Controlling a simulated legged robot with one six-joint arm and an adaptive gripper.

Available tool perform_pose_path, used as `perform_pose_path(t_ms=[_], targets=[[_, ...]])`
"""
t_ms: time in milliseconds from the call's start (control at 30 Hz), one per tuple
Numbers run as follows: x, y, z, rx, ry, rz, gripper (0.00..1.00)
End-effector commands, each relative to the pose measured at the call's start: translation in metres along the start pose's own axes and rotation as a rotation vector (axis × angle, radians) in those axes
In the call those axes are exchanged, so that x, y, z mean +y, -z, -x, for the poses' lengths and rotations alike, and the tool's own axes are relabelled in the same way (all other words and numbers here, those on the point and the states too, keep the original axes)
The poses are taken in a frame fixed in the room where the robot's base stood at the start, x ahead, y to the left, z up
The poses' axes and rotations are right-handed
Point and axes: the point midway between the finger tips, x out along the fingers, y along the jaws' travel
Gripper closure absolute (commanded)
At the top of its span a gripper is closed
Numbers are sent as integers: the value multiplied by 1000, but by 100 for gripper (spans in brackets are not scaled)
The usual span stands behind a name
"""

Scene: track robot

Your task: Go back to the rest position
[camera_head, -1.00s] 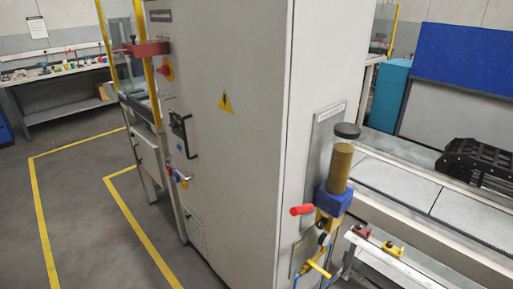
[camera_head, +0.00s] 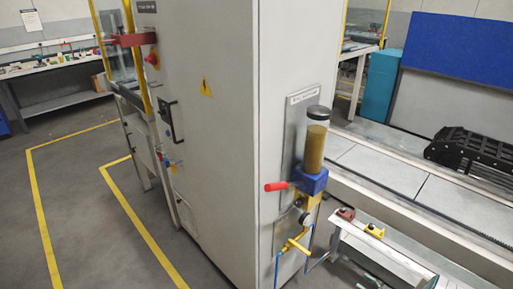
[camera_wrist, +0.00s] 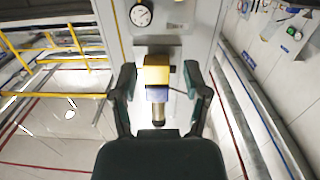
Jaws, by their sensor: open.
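My gripper (camera_wrist: 158,74) shows in the wrist view with its two dark fingers spread apart and nothing visibly held. Between the fingers in that picture is a unit with a yellow block (camera_wrist: 157,70) and a blue block (camera_wrist: 157,94). I cannot tell how far it is from the fingertips. In the head view, a unit with a brown cylinder (camera_head: 314,146), a blue block (camera_head: 309,181) and a red handle (camera_head: 276,186) is mounted on the side of a tall grey cabinet (camera_head: 215,120). My arm and gripper do not show in the head view.
A low bench (camera_head: 375,255) with small red and yellow parts stands right of the cabinet. A track (camera_head: 385,172) with a black chain-like part (camera_head: 470,148) runs behind. Open floor (camera_head: 85,195) with yellow lines lies left. A gauge (camera_wrist: 141,14) shows in the wrist view.

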Motion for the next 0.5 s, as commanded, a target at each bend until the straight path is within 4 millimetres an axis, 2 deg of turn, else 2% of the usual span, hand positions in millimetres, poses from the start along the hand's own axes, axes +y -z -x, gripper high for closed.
perform_pose_path(t_ms=[267, 367, 500], targets=[[38, 35, -17, -77, -66, 58, 40], [55, 54, -27, -116, -101, 87, 40], [83, 95, -45, -188, -170, 140, 40]])
